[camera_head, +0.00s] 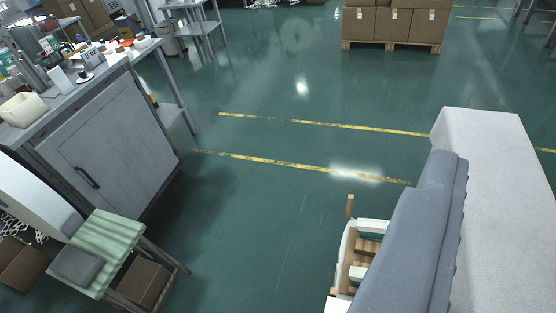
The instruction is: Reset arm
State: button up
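My gripper is not in view, and I cannot see whether it is open or shut. No part that is surely my arm shows in the head camera view. The view looks down and across a green factory floor (280,210) with yellow lines.
A grey cabinet workbench (110,150) with items on top stands at left. A green-topped stool (105,240) stands before it. A pale block (490,150), a dark grey padded piece (415,230) and a wood-and-white frame (350,260) fill the lower right. Boxes (395,22) stand on a pallet behind. The middle floor is clear.

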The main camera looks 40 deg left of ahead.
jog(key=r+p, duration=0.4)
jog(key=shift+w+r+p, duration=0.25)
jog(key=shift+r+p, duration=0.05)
jog(key=shift+p, duration=0.1)
